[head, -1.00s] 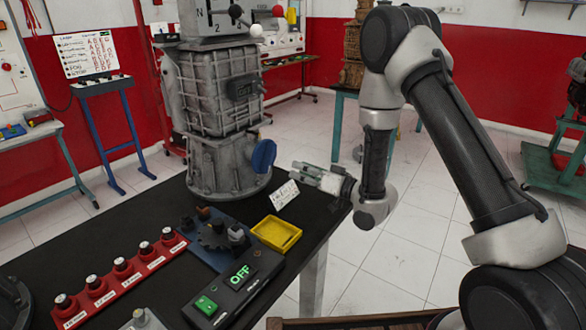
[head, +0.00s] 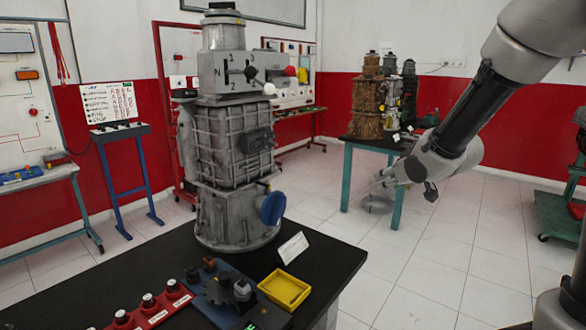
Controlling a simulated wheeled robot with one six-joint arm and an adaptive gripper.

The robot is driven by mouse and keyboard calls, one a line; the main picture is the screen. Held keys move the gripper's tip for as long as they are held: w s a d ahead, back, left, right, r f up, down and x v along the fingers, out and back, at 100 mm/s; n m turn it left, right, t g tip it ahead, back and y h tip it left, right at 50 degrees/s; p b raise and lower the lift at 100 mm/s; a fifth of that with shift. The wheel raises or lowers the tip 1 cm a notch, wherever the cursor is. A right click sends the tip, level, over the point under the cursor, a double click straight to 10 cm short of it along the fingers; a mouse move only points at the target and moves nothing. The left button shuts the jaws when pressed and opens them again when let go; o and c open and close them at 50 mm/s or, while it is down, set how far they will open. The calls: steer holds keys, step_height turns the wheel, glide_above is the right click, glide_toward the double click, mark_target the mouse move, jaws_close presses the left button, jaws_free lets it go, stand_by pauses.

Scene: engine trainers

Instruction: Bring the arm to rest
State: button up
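My arm comes in from the upper right, and its wrist hangs over the open floor right of the black table (head: 335,255). My gripper (head: 377,198) is at the end of the wrist, in front of the teal table's legs.
A yellow tray (head: 285,290), a white card (head: 292,248) and a red strip of knobs (head: 152,312) are on the black table. A teal-legged table (head: 347,178) with engines stands behind. White floor (head: 425,270) is clear at the right.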

steer(key=s+d+r+m+g+h, duration=0.1)
steer(key=s+d+r+h, duration=0.2)
steer(key=s, duration=0.4)
steer(key=s+d+r+m+g, duration=0.1)
steer(key=s+d+r+g, duration=0.1)
steer(key=s+d, duration=0.4)
steer(key=s+m+g, duration=0.1)
steer(key=s+g, duration=0.2)
steer(key=s, duration=1.6)
steer(key=shift+d+r, duration=0.3)
steer(key=shift+r, duration=0.1)
